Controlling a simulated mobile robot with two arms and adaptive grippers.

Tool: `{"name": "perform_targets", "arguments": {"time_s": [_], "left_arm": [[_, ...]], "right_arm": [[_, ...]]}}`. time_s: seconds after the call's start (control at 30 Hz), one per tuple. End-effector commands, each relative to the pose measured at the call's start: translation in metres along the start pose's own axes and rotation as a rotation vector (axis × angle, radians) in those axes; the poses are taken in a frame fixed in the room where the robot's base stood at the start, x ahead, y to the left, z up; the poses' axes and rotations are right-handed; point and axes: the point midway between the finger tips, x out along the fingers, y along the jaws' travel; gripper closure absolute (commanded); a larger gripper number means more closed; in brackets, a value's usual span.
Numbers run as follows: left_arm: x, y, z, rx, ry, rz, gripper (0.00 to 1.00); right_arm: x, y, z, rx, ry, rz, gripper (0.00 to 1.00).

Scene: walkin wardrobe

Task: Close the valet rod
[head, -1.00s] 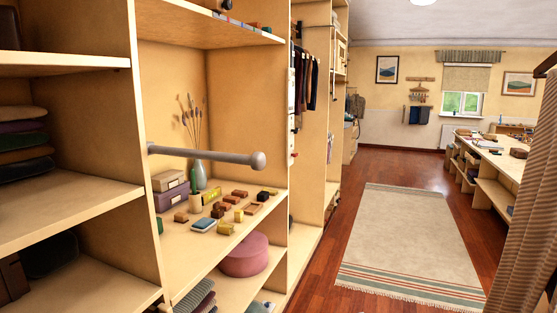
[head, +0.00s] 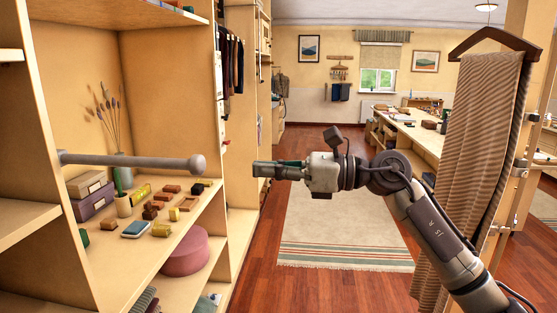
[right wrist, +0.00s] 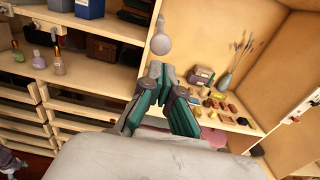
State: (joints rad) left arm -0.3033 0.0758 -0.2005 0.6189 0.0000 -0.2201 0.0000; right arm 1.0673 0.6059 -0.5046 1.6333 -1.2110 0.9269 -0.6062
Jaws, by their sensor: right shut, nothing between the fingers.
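The valet rod (head: 130,160) is a grey bar with a round knob at its end. It sticks out from the wardrobe's upright panel in front of the open compartment. Its knob also shows in the right wrist view (right wrist: 160,44), beyond my fingertips. My right gripper (head: 256,169) is shut and empty. It points left at the knob, with a gap between them. In the right wrist view its fingers (right wrist: 160,72) are together just below the knob. My left gripper is in neither view.
The compartment shelf (head: 110,246) holds boxes, a vase with dried stems and several small blocks. A pink round box (head: 185,252) sits below. Trousers on a hanger (head: 482,130) hang at the right. The rug and floor ahead are clear.

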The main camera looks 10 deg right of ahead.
Motion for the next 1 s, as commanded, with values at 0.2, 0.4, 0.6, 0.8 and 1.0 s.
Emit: {"name": "perform_targets", "arguments": {"time_s": [0.2,0.4,0.6,0.8,1.0], "left_arm": [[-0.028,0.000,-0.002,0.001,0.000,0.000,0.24],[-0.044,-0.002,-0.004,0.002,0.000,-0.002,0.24],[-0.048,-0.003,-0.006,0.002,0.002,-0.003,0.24],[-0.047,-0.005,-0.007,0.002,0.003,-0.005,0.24],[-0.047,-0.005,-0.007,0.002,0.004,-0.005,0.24]], "right_arm": [[0.049,0.001,0.005,0.005,-0.002,0.003,1.00],[0.078,0.000,0.004,0.005,-0.002,0.001,1.00],[0.089,-0.001,0.001,0.004,-0.002,-0.002,1.00],[0.090,-0.001,0.000,0.004,-0.002,-0.002,1.00],[0.090,-0.001,0.000,0.004,-0.002,-0.001,1.00]]}}
